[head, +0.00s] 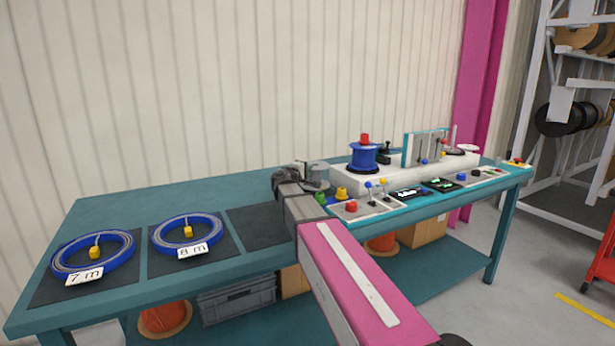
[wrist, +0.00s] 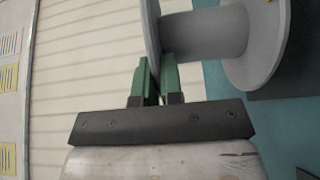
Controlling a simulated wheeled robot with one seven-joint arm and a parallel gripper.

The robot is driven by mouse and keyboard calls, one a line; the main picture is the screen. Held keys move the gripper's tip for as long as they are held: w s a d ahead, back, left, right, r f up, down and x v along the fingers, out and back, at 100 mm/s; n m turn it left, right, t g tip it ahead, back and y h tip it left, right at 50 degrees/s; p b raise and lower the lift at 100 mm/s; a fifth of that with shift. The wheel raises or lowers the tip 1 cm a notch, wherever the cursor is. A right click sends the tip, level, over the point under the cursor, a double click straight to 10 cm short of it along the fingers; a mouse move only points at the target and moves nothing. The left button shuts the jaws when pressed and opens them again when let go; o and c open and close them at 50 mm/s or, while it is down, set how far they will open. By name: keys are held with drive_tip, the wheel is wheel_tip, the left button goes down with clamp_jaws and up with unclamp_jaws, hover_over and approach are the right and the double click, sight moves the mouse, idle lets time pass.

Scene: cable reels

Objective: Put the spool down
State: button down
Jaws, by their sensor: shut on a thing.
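The grey spool (head: 319,172) is empty, with a bare barrel (wrist: 205,35) between two flanges. My gripper (wrist: 155,72) has its two green fingers shut on the rim of one flange, the one farther from the table. The other flange (wrist: 262,45) is on the side of the teal bench top. In the head view my gripper (head: 290,178) is over the back middle of the bench, left of the white machine, and partly hides the spool. I cannot tell whether the spool touches the bench.
The teal bench (head: 150,198) holds two blue cable coils, tagged 7 m (head: 72,262) and 8 m (head: 165,231), on dark mats. A third dark mat (head: 258,228) looks bare. At right stands the white machine (head: 400,172) with a blue spool (head: 363,158) and control knobs.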

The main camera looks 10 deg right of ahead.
drive_tip(key=shift+f, duration=1.15)
drive_tip(key=shift+f, duration=0.1)
drive_tip(key=c, duration=1.3)
unclamp_jaws()
drive_tip(key=shift+o, duration=0.2)
drive_tip(key=v, duration=1.2)
drive_tip(key=shift+a, duration=0.1)
